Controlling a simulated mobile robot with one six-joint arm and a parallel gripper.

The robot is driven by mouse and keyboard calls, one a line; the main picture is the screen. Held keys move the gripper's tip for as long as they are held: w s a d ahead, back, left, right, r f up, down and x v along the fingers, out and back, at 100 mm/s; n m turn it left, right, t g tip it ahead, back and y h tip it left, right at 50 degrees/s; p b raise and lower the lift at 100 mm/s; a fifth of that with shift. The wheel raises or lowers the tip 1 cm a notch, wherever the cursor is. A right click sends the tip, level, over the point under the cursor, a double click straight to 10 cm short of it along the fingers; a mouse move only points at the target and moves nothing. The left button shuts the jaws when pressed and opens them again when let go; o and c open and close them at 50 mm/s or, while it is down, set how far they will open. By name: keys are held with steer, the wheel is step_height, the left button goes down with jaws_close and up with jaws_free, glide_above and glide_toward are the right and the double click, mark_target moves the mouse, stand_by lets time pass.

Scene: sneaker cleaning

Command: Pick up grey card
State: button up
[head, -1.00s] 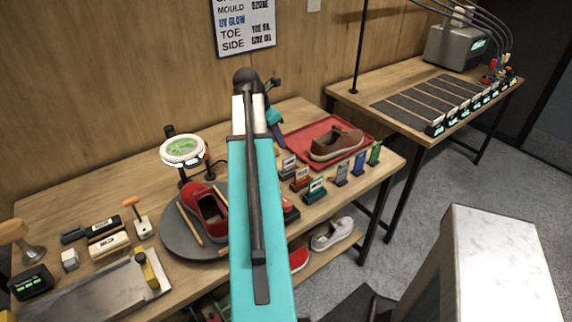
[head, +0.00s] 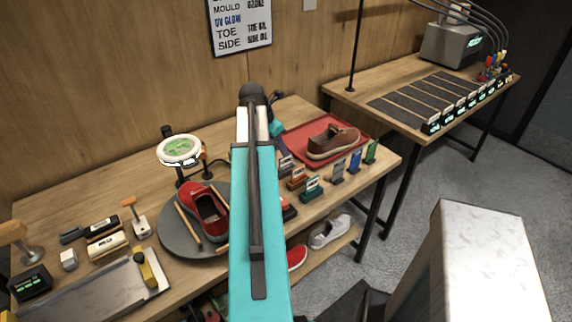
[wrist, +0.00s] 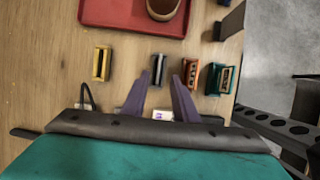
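A grey card (head: 338,171) stands upright near the table's front edge, left of a blue card and a green card. A small grey holder (head: 286,166) with a pale label stands behind an orange holder; the grey holder also shows in the wrist view (wrist: 158,69). I cannot tell which grey piece the task means. My gripper (wrist: 161,76) is open and empty, its two purple fingers apart, with the grey holder showing between their tips. In the head view, my arm hides most of the gripper; a dark finger (head: 281,140) shows just behind the grey holder.
An orange holder (wrist: 190,74) and a teal holder (wrist: 220,79) stand close on the right; a yellow holder (wrist: 102,63) stands left. A red tray (head: 294,137) with a brown shoe (head: 335,143) lies beyond. A red sneaker (head: 203,206) sits on a round turntable.

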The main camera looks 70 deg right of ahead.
mark_target(285, 160)
steer(key=shift+x, duration=1.65)
steer(key=shift+p, duration=0.3)
steer(key=shift+p+x, duration=0.75)
steer(key=shift+x, duration=0.65)
steer(key=shift+d+f+p, duration=0.25)
steer(key=shift+f+p, duration=0.05)
steer(key=shift+f, duration=0.9)
jaws_close()
